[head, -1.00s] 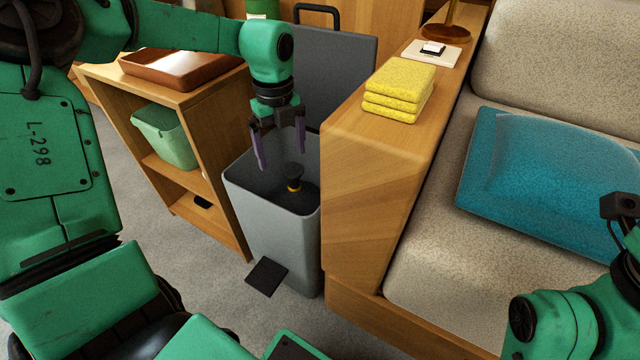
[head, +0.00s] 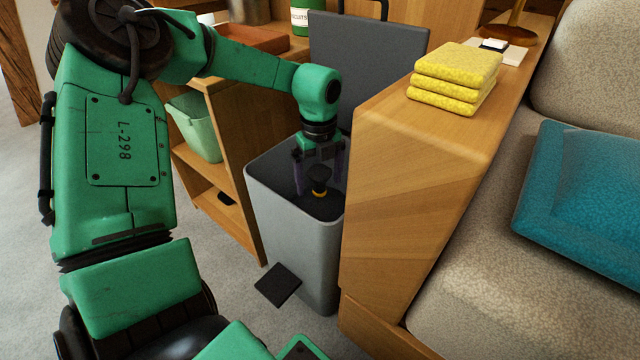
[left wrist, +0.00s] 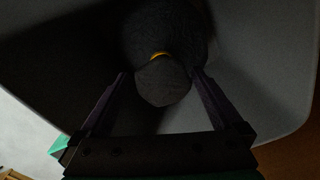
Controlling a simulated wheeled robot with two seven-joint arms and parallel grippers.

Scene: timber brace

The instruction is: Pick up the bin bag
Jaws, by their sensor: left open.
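The black bin bag (head: 321,202) sits inside the grey pedal bin (head: 290,240), its gathered neck tied with a yellow band and its top knob sticking up. The bag also shows in the left wrist view (left wrist: 165,82), with the knob between the fingertips. My left gripper (head: 319,185) points down into the bin's mouth, open, with one finger on each side of the knob. I cannot tell whether either finger touches it. My right gripper is not in view.
The bin's lid (head: 365,65) stands open behind it. A wooden shelf unit (head: 238,150) is close on the left and a wooden cabinet side (head: 395,200) close on the right. Folded yellow cloths (head: 455,78) lie on the cabinet top.

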